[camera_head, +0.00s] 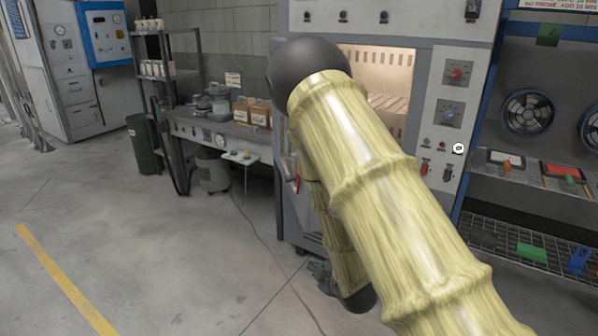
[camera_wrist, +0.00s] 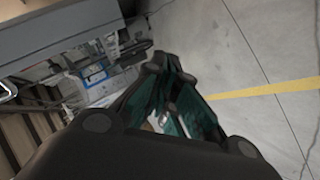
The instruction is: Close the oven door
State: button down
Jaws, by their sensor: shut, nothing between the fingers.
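The oven (camera_head: 440,95) is a tall grey cabinet in the middle of the head view. Its lit chamber (camera_head: 385,75) with racks shows uncovered, so the door stands open. The door is mostly hidden behind my yellowish arm in the head view, and I cannot make out its angle. In the head view only a dark bit of my gripper (camera_head: 321,273) shows low, left of the arm. In the wrist view my gripper (camera_wrist: 168,75) is shut and empty, with teal fingers. A grey panel (camera_wrist: 60,38) lies at upper left there; I cannot tell whether it is the door.
A workbench (camera_head: 205,128) with boxes and jars stands left of the oven, with a shelf rack and dark bin beside it. A fan rack (camera_head: 525,180) stands right. Open concrete floor with a yellow line (camera_head: 60,275) lies left; a cable crosses it.

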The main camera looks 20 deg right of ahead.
jog(key=w+r+n+t+y, duration=0.25)
jog(key=w+r+n, duration=0.2)
jog(key=r, duration=0.75)
jog(key=w+r+n+t+y, duration=0.1)
jog(key=w+r+n+t, duration=0.4)
jog(key=r, duration=0.7)
jog(key=w+g+p, duration=0.2)
jog(key=w+p, duration=0.2)
jog(key=w, duration=0.5)
jog(key=shift+w+d+f+m, duration=0.25)
jog(key=shift+w+d+m, duration=0.1)
jog(key=shift+d+m, duration=0.1)
jog(key=shift+d, duration=0.15)
